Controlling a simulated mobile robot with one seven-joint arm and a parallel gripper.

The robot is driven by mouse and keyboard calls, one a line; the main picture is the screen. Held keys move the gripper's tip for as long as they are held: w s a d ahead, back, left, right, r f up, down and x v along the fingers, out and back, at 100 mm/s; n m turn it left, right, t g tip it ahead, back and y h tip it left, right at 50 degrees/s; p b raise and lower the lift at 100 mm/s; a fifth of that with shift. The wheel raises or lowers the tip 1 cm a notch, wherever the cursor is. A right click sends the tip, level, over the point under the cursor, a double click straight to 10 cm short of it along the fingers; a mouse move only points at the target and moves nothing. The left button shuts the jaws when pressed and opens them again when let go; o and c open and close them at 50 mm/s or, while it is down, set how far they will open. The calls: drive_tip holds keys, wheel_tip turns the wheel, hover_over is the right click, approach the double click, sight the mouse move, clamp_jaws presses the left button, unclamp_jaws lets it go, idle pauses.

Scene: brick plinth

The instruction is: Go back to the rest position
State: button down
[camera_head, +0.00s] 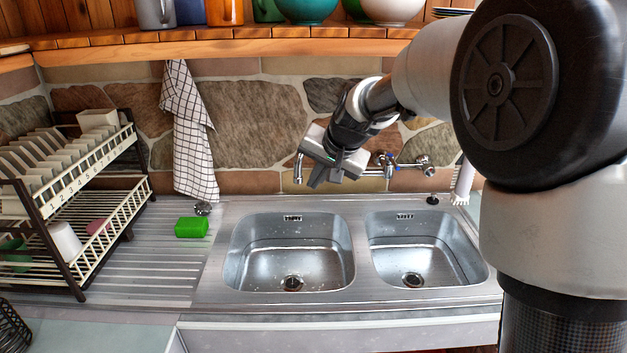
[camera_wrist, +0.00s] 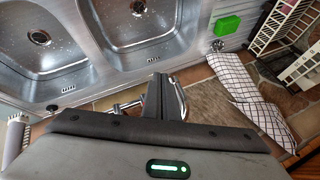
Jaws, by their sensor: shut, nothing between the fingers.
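My gripper (camera_head: 316,184) is above the back edge of the double sink (camera_head: 220,283), in front of the wall tap (camera_head: 390,165). Its fingers are together and hold nothing. In the wrist view the closed fingers (camera_wrist: 158,97) show at the middle, pointing towards the sink (camera_wrist: 103,50), with the tap's metal pipes (camera_wrist: 176,92) partly hidden behind them. My arm comes in from the right of the head view.
A green sponge (camera_head: 191,227) lies on the drainboard (camera_head: 150,260). A dish rack (camera_head: 75,230) stands at left. A checked towel (camera_head: 188,135) hangs on the stone wall. A shelf (camera_head: 230,45) with cups and bowls runs above. A white brush (camera_head: 463,182) stands at right.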

drive_tip(key=s+r, duration=0.6)
drive_tip(key=r, duration=0.2)
drive_tip(key=s+d+n+h+p, duration=0.1)
drive_tip(key=s+d, duration=0.4)
drive_tip(key=s, duration=0.4)
drive_tip(key=s+d+f+n+h+p, duration=0.1)
drive_tip(key=s+d+p, duration=0.1)
drive_tip(key=s+d, duration=0.3)
drive_tip(key=s+d+n+h+p, duration=0.1)
drive_tip(key=s+d, duration=0.5)
drive_tip(key=s, duration=0.7)
drive_tip(key=shift+f+g+h+p, duration=0.15)
drive_tip(key=shift+g+h+p, duration=0.2)
drive_tip(key=shift+p, duration=0.2)
